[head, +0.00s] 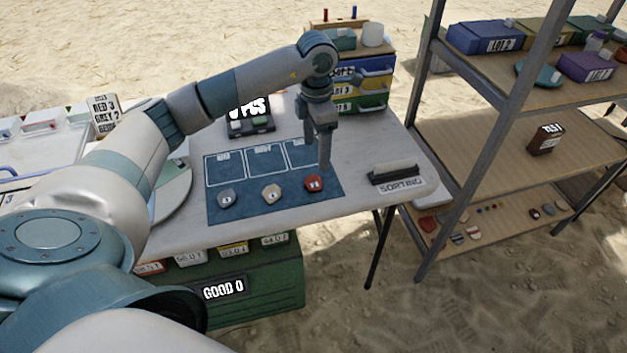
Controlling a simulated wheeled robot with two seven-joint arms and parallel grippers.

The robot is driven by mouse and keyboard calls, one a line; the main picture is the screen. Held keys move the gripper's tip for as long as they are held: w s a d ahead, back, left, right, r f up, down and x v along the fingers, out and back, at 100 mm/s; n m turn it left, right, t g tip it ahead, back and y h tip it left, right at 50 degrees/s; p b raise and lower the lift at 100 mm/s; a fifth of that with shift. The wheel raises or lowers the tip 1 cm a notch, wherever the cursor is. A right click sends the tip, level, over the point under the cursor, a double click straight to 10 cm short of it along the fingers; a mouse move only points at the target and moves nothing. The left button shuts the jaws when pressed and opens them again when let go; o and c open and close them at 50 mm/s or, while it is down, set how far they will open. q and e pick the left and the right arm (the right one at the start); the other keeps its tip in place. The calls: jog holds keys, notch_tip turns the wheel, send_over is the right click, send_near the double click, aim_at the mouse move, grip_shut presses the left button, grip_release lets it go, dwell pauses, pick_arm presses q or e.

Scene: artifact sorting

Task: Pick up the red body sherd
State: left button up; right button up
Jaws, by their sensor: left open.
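The red sherd (314,184) lies at the right end of a row of three sherds on the blue mat (290,206). It has a small white mark on it. A grey sherd (226,197) and a tan sherd (271,193) lie to its left. My left gripper (317,160) points down just above and behind the red sherd, open and empty, with its fingers apart from it as far as I can tell. My right gripper is not in view.
A "SORTING" sign block (397,174) stands at the table's right edge. A drawer stack (372,88) stands at the back, beside a dark tray (250,124). A metal shelf (520,155) rises on the right. A green crate (270,283) stands below the table's front.

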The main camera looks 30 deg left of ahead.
pick_arm(q)
send_over(313, 182)
jog(key=shift+w+d+f+p, duration=0.1)
jog(key=shift+d+f+p, duration=0.1)
jog(key=shift+f, duration=1.1)
jog(key=shift+w+d+f+p, duration=0.1)
jog(key=shift+d+f+p, duration=0.1)
jog(key=shift+f, duration=1.1)
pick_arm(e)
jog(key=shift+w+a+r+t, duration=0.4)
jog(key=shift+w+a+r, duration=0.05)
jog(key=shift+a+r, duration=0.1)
pick_arm(q)
jog(key=shift+a, duration=0.1)
jog(key=shift+s+a+f, duration=0.1)
jog(key=shift+f, duration=0.3)
notch_tip(313, 182, down, 4)
jog(key=shift+s+a+r+p, duration=0.1)
jog(key=shift+a+p, duration=0.05)
jog(key=shift+p, duration=0.75)
jog(key=shift+f, duration=0.3)
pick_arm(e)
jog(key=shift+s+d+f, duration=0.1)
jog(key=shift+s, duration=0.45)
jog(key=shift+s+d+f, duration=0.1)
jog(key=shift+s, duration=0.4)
pick_arm(q)
jog(key=c, duration=1.1)
